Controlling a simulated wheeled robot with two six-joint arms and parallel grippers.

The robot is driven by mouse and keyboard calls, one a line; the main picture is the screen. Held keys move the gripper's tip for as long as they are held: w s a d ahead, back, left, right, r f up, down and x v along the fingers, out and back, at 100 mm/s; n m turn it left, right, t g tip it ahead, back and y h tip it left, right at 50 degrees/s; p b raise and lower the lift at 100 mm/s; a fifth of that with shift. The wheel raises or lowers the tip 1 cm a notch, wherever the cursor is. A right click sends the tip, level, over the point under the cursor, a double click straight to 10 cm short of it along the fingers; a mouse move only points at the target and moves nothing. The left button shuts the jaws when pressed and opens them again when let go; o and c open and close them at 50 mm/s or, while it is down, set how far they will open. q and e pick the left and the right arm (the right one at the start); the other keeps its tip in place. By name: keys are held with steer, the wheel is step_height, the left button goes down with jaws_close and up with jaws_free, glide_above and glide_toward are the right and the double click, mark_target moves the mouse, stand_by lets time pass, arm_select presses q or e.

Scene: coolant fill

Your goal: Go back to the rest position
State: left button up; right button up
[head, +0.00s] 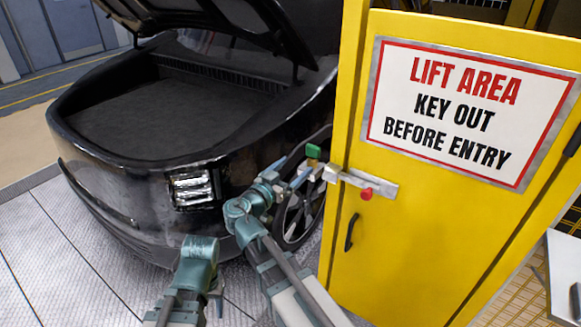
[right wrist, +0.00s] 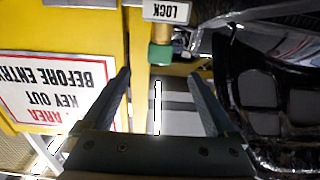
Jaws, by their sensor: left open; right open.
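My right gripper (head: 300,176) is raised beside the edge of the yellow cabinet, just below a small green-ended part (head: 313,151). In the right wrist view, my right gripper (right wrist: 160,74) has its two fingers wide apart with nothing held between them. The green end (right wrist: 160,55) on a brass-coloured stem lies just beyond the fingertips, by a white LOCK label (right wrist: 167,11). My left gripper (head: 217,292) is low in front of the car, partly hidden by its own arm; it is open and I see nothing in it.
The black car (head: 120,190) stands at the left with its hood up. The yellow cabinet (head: 400,235) with a warning sign (head: 470,110), latch bar with red knob (head: 366,193) and dark handle (head: 351,232) is close on the right. Metal floor (head: 40,260) lies clear at lower left.

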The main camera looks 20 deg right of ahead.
steer(key=shift+d, duration=0.1)
stand_by(0.4)
steer(key=s+a+f+n+g+y+p, duration=0.1)
steer(key=s+a+f+n+g+y, duration=0.2)
steer(key=s+f, duration=0.3)
steer(key=s+a+f+n+g+y+p, duration=0.1)
steer(key=s+a+f+n+g+y, duration=0.2)
steer(key=f, duration=0.5)
steer(key=s+a+f+n+g+y, duration=0.5)
steer(key=s+a+n+y, duration=0.2)
steer(key=s+a, duration=0.4)
steer(key=shift+s+f+n, duration=0.3)
steer(key=shift+s+n, duration=0.4)
